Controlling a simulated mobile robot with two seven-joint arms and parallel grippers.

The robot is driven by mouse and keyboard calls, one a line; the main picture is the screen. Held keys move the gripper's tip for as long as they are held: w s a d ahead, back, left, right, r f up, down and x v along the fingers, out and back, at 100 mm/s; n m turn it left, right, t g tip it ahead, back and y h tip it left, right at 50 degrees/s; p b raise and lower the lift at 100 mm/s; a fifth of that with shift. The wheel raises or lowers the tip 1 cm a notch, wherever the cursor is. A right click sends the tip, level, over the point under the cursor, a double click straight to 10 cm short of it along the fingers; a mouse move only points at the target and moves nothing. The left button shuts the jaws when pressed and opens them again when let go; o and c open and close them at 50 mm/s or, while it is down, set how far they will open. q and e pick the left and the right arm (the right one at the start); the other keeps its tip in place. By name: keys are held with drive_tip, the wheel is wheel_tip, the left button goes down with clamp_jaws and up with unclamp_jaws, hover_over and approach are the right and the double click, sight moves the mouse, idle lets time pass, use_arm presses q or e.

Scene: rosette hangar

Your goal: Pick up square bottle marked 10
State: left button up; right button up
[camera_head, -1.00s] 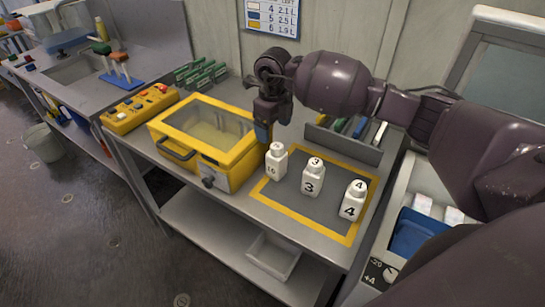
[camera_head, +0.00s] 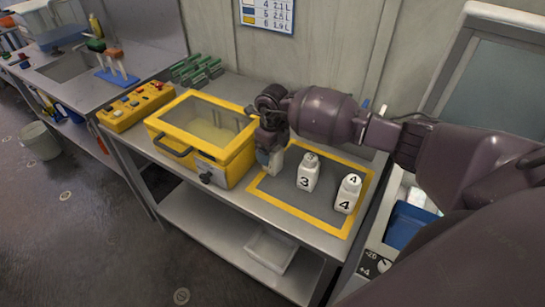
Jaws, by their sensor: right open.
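The white square bottle marked 10 (camera_head: 276,163) stands at the left of a grey mat with a yellow border (camera_head: 305,214). My right gripper (camera_head: 268,158) is down at this bottle and covers most of it, so its number is hidden. The gripper is open; I cannot tell whether its fingers touch the bottle. A white bottle marked 3 (camera_head: 307,173) and one marked 4 (camera_head: 347,195) stand upright to the right on the mat. My left gripper is not in view.
A yellow box with a clear lid (camera_head: 203,137) stands close to the left of my right gripper. A yellow button panel (camera_head: 137,106) and green racks (camera_head: 196,71) are farther left. The front of the mat is clear.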

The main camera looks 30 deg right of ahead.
drive_tip(key=shift+c, duration=0.5)
drive_tip(key=c, duration=1)
